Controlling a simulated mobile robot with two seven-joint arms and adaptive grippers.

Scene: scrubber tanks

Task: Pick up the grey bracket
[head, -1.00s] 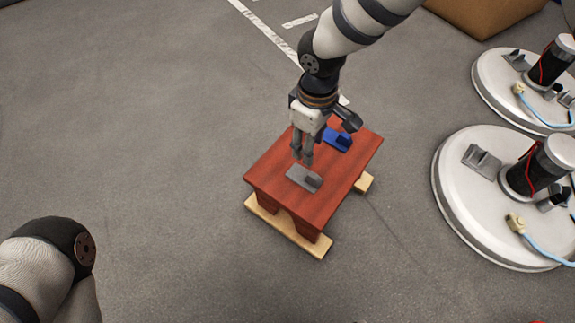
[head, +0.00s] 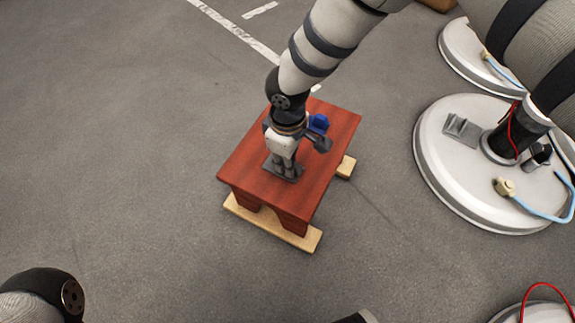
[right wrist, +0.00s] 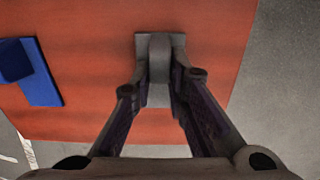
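The grey bracket (head: 292,174) lies on the red wooden table and is partly covered by my right gripper in the head view. In the right wrist view the bracket (right wrist: 160,42) shows as a flat plate with a raised rounded part in its middle. My right gripper (head: 281,169) points down at it. Its fingers are apart, one on each side of the raised part; whether they touch it I cannot tell. A bit of my left arm shows at the lower left of the head view, without its gripper.
A blue bracket (head: 318,123) lies farther back on the red table (head: 240,165), also at the left of the right wrist view (right wrist: 38,75). Light wooden bars (head: 270,225) stick out under the table. White round tanks (head: 450,175) with hoses stand right. Floor to the left is clear.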

